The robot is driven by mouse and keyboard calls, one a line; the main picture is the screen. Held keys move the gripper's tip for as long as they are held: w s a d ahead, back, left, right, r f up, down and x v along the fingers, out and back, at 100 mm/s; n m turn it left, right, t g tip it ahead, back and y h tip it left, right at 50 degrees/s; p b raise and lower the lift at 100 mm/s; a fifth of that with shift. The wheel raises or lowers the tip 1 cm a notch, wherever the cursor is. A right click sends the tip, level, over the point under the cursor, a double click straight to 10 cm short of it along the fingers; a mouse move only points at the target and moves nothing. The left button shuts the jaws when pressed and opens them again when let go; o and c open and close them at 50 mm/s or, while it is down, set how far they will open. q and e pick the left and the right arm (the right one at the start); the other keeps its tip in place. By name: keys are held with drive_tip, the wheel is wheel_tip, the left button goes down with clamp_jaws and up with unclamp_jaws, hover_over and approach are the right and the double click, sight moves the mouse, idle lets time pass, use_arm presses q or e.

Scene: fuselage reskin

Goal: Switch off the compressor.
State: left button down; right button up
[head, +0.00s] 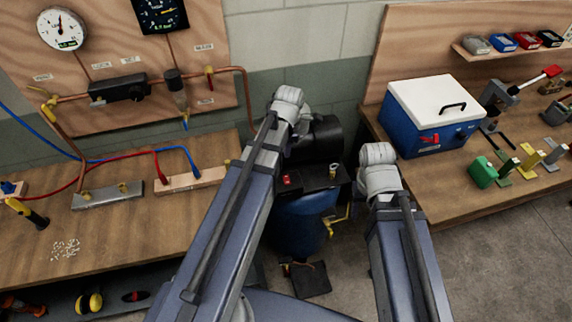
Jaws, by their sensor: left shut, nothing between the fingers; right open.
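The compressor stands on the floor in the gap between the two benches. Its blue tank (300,222) is partly hidden by my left arm, and its black motor (325,137) sits on top. A small red switch (287,180) shows on the black plate at the front of the compressor, just right of my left arm. I cannot tell the switch's position. My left arm reaches up across the left side of the compressor, and my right arm stands to its right. The fingers of both grippers are not visible; only the arm links and pale grey joints show.
A small gauge (334,169) and a yellow lever (336,222) are on the compressor's right side. The left bench (130,232) carries hoses and fittings under a wooden gauge panel (110,75). A blue cooler (428,125) with a white lid stands on the right bench.

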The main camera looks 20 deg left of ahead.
sight(286, 177)
use_arm(q)
drive_tip(key=shift+s+d, duration=0.15)
drive_tip(key=shift+s, duration=0.1)
drive_tip(key=shift+f, duration=0.1)
drive_tip(key=f+b, duration=0.4)
drive_tip(key=w+f+b, duration=0.1)
drive_tip(key=f+b, duration=0.3)
drive_tip(key=b, duration=0.1)
drive_tip(key=a+f+b, duration=0.1)
drive_tip(key=f+b, duration=0.3)
drive_tip(key=f, duration=0.1)
drive_tip(key=shift+w+f, duration=0.1)
drive_tip(key=shift+w, duration=0.1)
drive_tip(key=shift+f+b, duration=0.25)
drive_tip(key=shift+b, duration=0.25)
